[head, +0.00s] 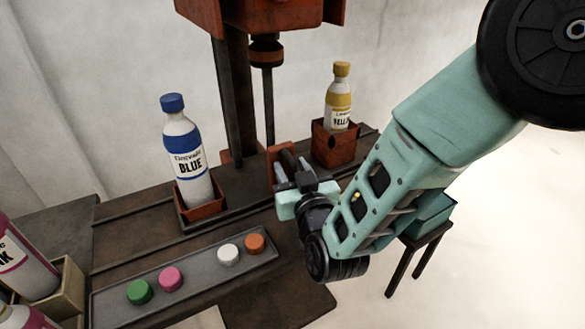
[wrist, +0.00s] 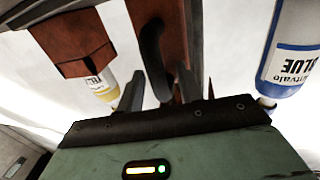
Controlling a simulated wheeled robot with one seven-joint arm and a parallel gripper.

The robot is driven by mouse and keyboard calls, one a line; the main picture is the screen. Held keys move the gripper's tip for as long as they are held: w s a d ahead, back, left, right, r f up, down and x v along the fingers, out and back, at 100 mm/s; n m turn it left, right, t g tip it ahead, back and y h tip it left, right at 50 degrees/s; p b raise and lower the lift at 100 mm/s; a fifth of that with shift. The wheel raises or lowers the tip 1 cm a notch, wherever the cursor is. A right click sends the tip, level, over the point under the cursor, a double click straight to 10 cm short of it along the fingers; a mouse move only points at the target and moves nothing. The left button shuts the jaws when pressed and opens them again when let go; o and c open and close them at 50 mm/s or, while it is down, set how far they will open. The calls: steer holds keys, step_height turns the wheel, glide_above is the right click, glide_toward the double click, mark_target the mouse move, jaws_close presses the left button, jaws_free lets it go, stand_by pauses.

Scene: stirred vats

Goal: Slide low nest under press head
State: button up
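The low nest (head: 205,211) is a shallow rust-red holder with a blue-labelled bottle (head: 185,155) upright in it, left of the press head (head: 266,50). A taller rust-red nest (head: 335,146) holds a yellow-labelled bottle (head: 340,105) to the right. Between them stands a rust-red plate (head: 278,153) with a dark curved handle (wrist: 152,60). My gripper (head: 294,172) is at this handle. In the wrist view its fingers (wrist: 160,92) stand apart, one on each side of the handle; contact cannot be told. Neither bottle appears directly under the press head.
A grey tray (head: 200,277) with green, pink, white and orange caps lies at the front of the bench. A crate (head: 66,292) with pink-labelled bottles stands at the left edge. The press column (head: 235,100) rises behind. A small stand (head: 425,236) is at the right.

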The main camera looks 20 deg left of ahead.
jaws_close()
steer(key=w+d+b, duration=0.1)
steer(key=w+d, duration=0.2)
steer(key=w, duration=0.1)
steer(key=w+d+b, duration=0.2)
steer(key=w+d, duration=0.2)
steer(key=w+d+b, duration=0.1)
steer(key=w+d, duration=0.3)
steer(key=shift+w+f+b, duration=0.1)
steer(key=shift+w+b, duration=0.3)
steer(key=shift+w+d, duration=0.5)
steer(key=shift+w, duration=0.1)
steer(key=shift+w, duration=0.1)
jaws_free()
steer(key=shift+d, duration=0.1)
